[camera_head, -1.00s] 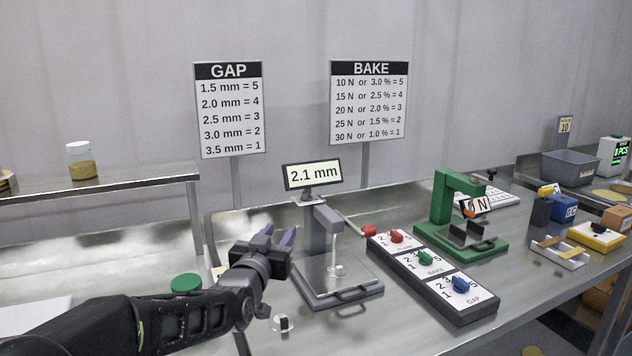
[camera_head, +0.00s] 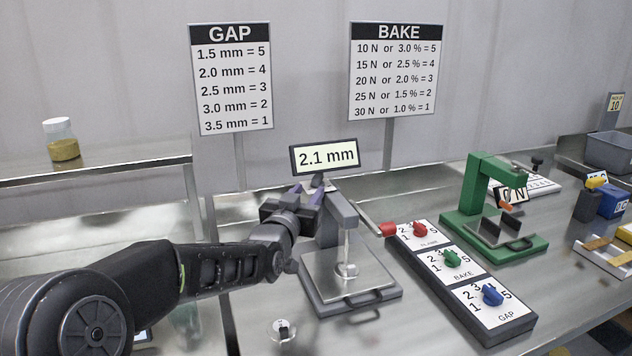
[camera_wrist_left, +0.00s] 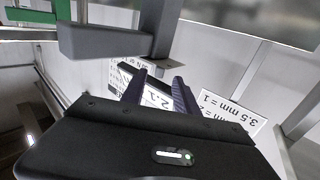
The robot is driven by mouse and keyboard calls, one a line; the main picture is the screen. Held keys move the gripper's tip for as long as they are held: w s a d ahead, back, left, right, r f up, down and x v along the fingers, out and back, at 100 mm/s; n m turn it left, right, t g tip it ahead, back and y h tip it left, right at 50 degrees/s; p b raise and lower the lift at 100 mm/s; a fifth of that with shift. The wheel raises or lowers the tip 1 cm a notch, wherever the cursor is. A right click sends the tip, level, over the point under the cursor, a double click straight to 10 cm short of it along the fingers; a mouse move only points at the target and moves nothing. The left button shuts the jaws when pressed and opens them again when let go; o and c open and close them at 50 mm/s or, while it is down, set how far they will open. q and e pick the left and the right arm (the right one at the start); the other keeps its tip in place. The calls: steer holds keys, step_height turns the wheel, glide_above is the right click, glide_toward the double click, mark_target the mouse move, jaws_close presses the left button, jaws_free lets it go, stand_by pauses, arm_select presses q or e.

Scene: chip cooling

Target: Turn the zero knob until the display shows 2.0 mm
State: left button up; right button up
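The display (camera_head: 324,155) reads 2.1 mm and sits on top of the grey gauge stand (camera_head: 340,212), which has a metal plate and a thin vertical rod. A small dark part (camera_head: 317,181) shows just under the display; I cannot tell whether it is the zero knob. My left gripper (camera_head: 308,192) is at the upper left of the stand, just below the display, with its purple-grey fingers pointing up at it. In the left wrist view the fingers (camera_wrist_left: 159,90) are apart with nothing seen held, and the display (camera_wrist_left: 150,97) shows behind them. My right gripper is out of view.
A panel with red, green and blue knobs (camera_head: 467,283) stands right of the stand, and a green press (camera_head: 490,205) beyond it. A small white disc with a black top (camera_head: 283,329) lies at front. GAP (camera_head: 231,80) and BAKE (camera_head: 395,75) signs stand behind.

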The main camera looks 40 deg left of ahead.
mark_target(314, 184)
arm_select(q)
steer(key=p+x, duration=0.1)
steer(key=x, duration=0.5)
steer(key=shift+w, duration=0.2)
jaws_close()
